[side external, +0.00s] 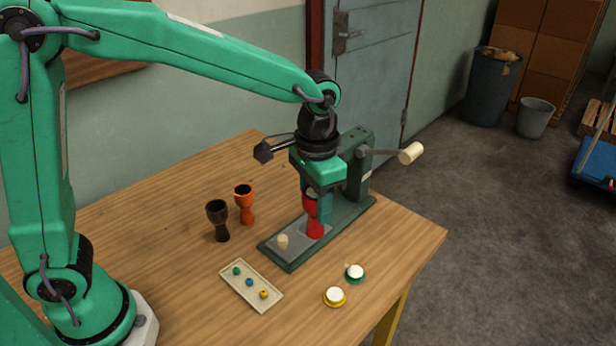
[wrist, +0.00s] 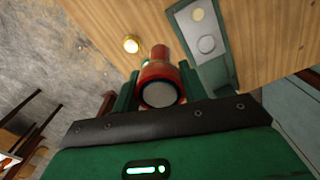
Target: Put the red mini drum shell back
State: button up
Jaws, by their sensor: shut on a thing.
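The red mini drum shell (side external: 315,228) is goblet-shaped and upright in the side view, under my wrist and in front of the green press. My gripper (side external: 317,204) is shut on its upper part, and the fingers hide some of it. In the wrist view the red shell (wrist: 161,71) sits between the two green fingers of my gripper (wrist: 158,87), with a pale round face toward the camera. Its narrow foot points away, over bare wood beside the press base. I cannot tell whether the foot touches anything.
A black goblet (side external: 218,221) and an orange goblet (side external: 244,204) stand left of the green press (side external: 356,196). A tray (side external: 270,303) with small coloured pieces lies in front. Yellow-rimmed (side external: 334,297) and green-rimmed (side external: 355,274) discs lie right. The left table is clear.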

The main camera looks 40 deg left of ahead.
jog(key=shift+a, duration=0.1)
jog(key=w+a+f, duration=0.2)
jog(key=a, duration=0.5)
jog(key=w+a+f, duration=0.3)
jog(key=a, duration=0.5)
jog(key=w+a+f, duration=0.3)
jog(key=a, duration=0.4)
jog(key=shift+w+a+f, duration=0.25)
jog(key=shift+a, duration=0.1)
jog(key=shift+f, duration=2)
jog(key=o, duration=1)
jog(key=shift+f, duration=0.15)
